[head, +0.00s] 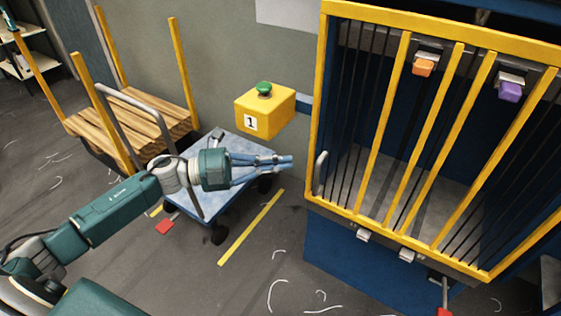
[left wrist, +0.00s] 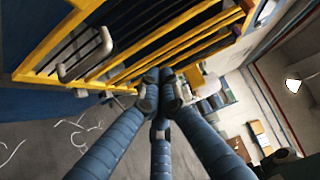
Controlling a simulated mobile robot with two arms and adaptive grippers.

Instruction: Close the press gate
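The press gate (head: 381,130) is a yellow frame with yellow and dark upright bars, at the right of the head view in front of the dark blue press (head: 345,255). I cannot tell whether it sits fully against the press. Its grey handle (head: 320,172) is at the lower left of the frame. The gate also fills the upper left of the left wrist view (left wrist: 128,62), with the handle (left wrist: 84,55). My left gripper (head: 290,162) is just left of the handle, apart from it. Its fingers meet at the tips, empty. My right gripper is not in view.
A yellow box with a green button (head: 264,88) is on the wall left of the gate. A blue cart (head: 240,150) stands beneath my left gripper. A wood-loaded trolley (head: 150,112) is at the back left. A red-ended lever (head: 445,295) is below the gate.

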